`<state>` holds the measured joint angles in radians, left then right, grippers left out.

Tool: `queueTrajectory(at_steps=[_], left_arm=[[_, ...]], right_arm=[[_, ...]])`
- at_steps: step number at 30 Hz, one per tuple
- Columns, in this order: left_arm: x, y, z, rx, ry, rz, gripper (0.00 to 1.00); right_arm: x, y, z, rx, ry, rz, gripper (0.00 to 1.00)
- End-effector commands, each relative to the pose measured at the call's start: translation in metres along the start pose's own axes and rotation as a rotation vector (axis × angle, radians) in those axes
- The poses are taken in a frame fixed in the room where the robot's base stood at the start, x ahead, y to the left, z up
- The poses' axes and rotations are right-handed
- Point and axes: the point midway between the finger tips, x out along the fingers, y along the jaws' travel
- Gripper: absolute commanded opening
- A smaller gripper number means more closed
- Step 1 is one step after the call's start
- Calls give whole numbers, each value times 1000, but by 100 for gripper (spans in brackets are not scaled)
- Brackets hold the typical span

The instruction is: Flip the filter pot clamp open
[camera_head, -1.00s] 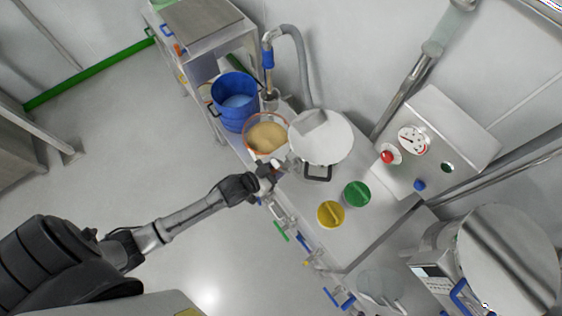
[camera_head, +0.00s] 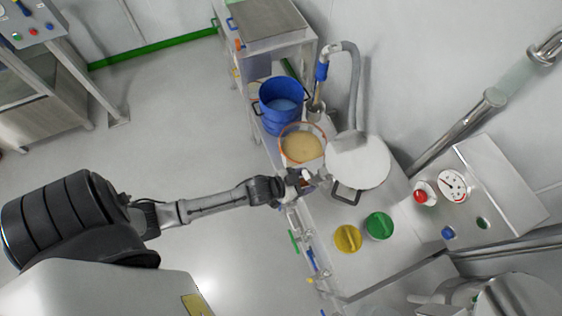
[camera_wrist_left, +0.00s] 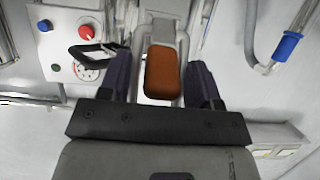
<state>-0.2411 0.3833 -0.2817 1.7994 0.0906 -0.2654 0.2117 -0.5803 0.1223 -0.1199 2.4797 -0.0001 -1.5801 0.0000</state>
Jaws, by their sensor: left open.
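The filter pot (camera_head: 358,162) has a round white lid and a dark loop handle, and stands on the steel bench. Its clamp shows in the left wrist view as a grey lever with an orange-brown pad (camera_wrist_left: 163,72). My left gripper (camera_head: 300,182) is at the pot's left side, partly hiding the clamp in the head view. In the wrist view the two dark fingers of this gripper (camera_wrist_left: 161,62) are open, one on each side of the pad, with visible gaps. My right gripper is not in view.
An orange-rimmed bowl of tan powder (camera_head: 302,147) and a blue bucket (camera_head: 281,105) stand behind the gripper. Yellow (camera_head: 347,238) and green (camera_head: 379,225) round knobs sit in front of the pot. A control box with a gauge (camera_head: 453,185) is at the right.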

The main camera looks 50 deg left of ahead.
Motion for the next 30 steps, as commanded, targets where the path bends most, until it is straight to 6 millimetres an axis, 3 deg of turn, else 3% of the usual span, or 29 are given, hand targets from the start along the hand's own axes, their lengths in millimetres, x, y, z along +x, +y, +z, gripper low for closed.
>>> queueTrajectory(at_steps=[5,18,24,30], left_arm=[[-23,1,1,0,-2,1,57],[-104,0,1,0,-2,0,57],[-126,0,1,-1,-2,0,57],[-135,0,0,0,-1,0,57]], right_arm=[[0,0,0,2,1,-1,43],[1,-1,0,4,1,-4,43],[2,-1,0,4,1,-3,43],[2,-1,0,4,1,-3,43]])
